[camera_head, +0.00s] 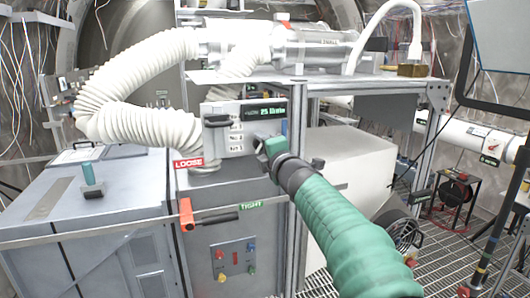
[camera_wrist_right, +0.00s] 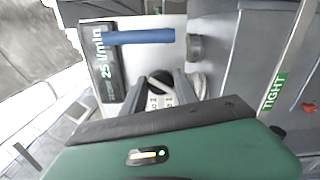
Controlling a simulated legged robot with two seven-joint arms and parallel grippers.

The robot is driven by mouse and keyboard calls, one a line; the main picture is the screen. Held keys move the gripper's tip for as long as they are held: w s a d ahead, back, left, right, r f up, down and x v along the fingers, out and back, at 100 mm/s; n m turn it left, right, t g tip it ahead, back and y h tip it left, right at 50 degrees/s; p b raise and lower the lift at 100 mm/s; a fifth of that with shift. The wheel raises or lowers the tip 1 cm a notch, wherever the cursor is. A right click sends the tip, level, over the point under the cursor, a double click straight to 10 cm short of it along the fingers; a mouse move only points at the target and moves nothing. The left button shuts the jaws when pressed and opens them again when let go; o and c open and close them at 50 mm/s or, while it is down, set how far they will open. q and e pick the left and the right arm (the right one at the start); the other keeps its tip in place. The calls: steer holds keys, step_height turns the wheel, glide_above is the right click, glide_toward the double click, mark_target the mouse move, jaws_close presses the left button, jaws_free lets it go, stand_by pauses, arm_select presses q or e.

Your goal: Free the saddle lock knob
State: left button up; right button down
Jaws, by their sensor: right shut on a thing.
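A grey control box (camera_head: 228,138) with a green "25 l/min" display stands on a grey cabinet; it also shows in the right wrist view, turned on its side, with the display (camera_wrist_right: 104,65). My right gripper (camera_head: 268,147) is at the right part of the box front, its green arm coming in from below right. In the right wrist view its fingers (camera_wrist_right: 165,88) are closed around a small dark round piece, the saddle lock knob (camera_wrist_right: 160,80), mostly hidden between them. My left gripper is out of view.
A ribbed white hose (camera_head: 140,122) loops at the left of the box. A blue bar (camera_wrist_right: 138,37) crosses close by the fingers. A metal frame post (camera_head: 298,200) stands just right.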

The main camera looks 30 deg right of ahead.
steer(key=shift+a+f+n+b, duration=0.15)
steer(key=shift+f+n+b, duration=0.15)
steer(key=shift+n, duration=0.45)
steer(key=shift+a+f+n+b, duration=0.15)
steer(key=shift+f+n, duration=0.1)
steer(key=shift+n, duration=0.5)
steer(key=c, duration=1.1)
jaws_free()
steer(key=shift+s+r, duration=0.1)
steer(key=shift+o, duration=0.8)
steer(key=shift+r, duration=0.15)
